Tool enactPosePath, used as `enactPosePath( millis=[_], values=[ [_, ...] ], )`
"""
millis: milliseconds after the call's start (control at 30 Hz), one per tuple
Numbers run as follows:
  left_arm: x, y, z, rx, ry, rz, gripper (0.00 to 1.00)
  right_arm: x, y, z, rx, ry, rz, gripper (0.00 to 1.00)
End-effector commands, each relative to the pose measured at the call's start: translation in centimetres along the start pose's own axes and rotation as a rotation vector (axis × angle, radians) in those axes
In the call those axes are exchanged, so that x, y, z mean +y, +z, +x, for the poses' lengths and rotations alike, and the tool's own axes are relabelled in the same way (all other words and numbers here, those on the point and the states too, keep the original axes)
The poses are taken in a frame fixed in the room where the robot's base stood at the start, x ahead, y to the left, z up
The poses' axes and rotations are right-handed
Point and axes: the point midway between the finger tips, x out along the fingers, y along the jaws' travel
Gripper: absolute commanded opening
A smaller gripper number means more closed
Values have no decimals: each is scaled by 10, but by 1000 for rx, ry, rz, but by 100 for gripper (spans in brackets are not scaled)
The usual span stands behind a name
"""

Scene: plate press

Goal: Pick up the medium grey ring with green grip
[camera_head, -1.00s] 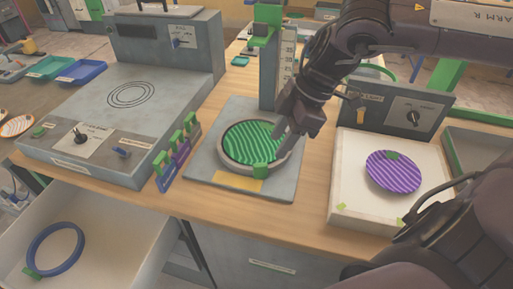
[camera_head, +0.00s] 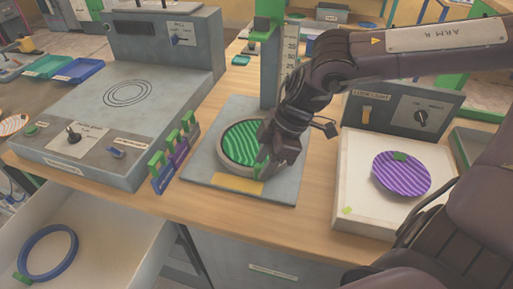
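The grey ring (camera_head: 227,163) lies flat on the base of the press, around a green striped plate (camera_head: 239,143). The ring's green grip (camera_head: 257,172) is on its near side and is now partly hidden by my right gripper. My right gripper (camera_head: 265,166) reaches down over the ring's near right side, with its fingertips at the grip. Its own body hides the gap between the fingers, so I cannot tell whether they are closed on the grip. My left gripper is not in view.
The press column (camera_head: 271,75) stands just behind the ring. A white-topped lock-light box (camera_head: 365,205) with a purple striped plate (camera_head: 402,174) is to the right. Small green-topped clips (camera_head: 172,158) stand to the left. An open drawer (camera_head: 110,235) at lower left holds a blue ring (camera_head: 48,252).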

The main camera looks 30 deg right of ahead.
Motion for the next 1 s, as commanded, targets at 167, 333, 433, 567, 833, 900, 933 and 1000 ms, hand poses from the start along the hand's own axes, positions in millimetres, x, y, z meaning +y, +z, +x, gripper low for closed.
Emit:
enactPosePath(
  millis=[167, 333, 433, 567, 833, 900, 933, 1000],
  values=[
    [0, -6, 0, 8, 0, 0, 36, 0, 0, 5, 1, 2, 0, 38],
    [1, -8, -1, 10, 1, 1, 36, 0, 0, 5, 1, 2, 0, 37],
    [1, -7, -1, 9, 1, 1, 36, 0, 0, 5, 1, 2, 0, 24],
    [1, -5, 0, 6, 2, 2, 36, 0, 0, 5, 1, 2, 0, 7],
    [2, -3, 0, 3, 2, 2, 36, 0, 0, 5, 2, 2, 0, 0],
    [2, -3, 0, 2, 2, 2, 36, 0, 0, 5, 2, 2, 0, 0],
    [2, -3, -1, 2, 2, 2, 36, 0, 0, 4, 2, 2, 0, 0],
    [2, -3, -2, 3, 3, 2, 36, 1, -1, 3, 2, 2, 0, 0]
  ],
)
